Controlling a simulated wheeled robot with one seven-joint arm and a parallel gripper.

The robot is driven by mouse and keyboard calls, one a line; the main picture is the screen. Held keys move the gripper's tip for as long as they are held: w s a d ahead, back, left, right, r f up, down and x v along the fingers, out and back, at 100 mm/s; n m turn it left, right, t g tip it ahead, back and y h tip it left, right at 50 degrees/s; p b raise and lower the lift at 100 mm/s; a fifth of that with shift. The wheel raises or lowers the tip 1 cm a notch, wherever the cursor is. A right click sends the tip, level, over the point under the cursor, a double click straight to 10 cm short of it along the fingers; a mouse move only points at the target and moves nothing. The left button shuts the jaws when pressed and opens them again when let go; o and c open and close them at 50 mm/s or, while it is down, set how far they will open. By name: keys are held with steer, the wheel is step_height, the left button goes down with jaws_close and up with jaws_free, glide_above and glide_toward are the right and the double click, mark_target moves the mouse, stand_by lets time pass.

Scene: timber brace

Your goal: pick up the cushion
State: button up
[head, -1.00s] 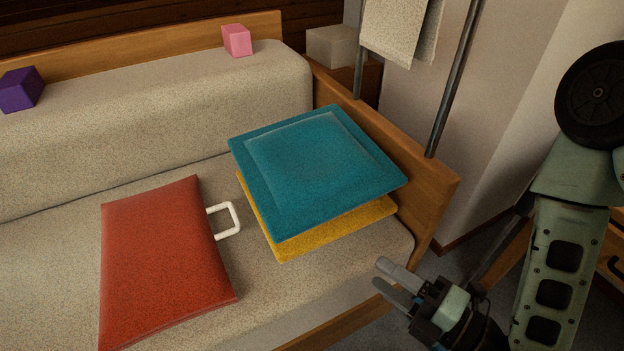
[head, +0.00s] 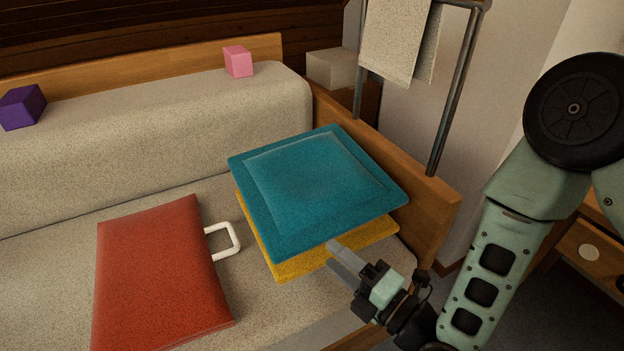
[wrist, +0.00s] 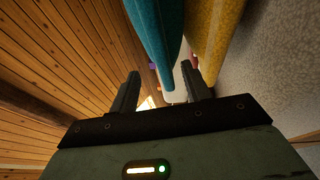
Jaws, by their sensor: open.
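A teal cushion (head: 320,185) lies on top of a yellow cushion (head: 300,267) at the right end of the sofa. A red cushion (head: 160,275) with a white handle (head: 228,242) lies apart to the left. My gripper (head: 338,256) is open and empty at the front edge of the stack, its fingertips in front of the yellow edge in the head view. In the wrist view, the teal edge (wrist: 157,30) points down between the fingers of my gripper (wrist: 163,85), and the yellow edge (wrist: 213,35) is to its right. Contact cannot be told.
The wooden sofa arm (head: 425,200) rises just right of the stack. A metal rack with a hanging cloth (head: 400,40) stands behind it. A purple block (head: 22,107) and a pink block (head: 238,61) sit on the backrest. A wooden drawer unit (head: 590,250) is at the right.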

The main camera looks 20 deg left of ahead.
mark_target(322, 243)
steer(key=shift+w+f+b+x, duration=0.1)
steer(key=shift+w+b+x, duration=0.05)
steer(key=shift+x, duration=1.2)
steer(key=shift+w+f+b+x, duration=0.1)
steer(key=shift+w+b+x, duration=0.05)
steer(key=shift+x, duration=1.2)
steer(key=shift+d+r, duration=0.1)
steer(key=shift+d, duration=0.05)
jaws_close()
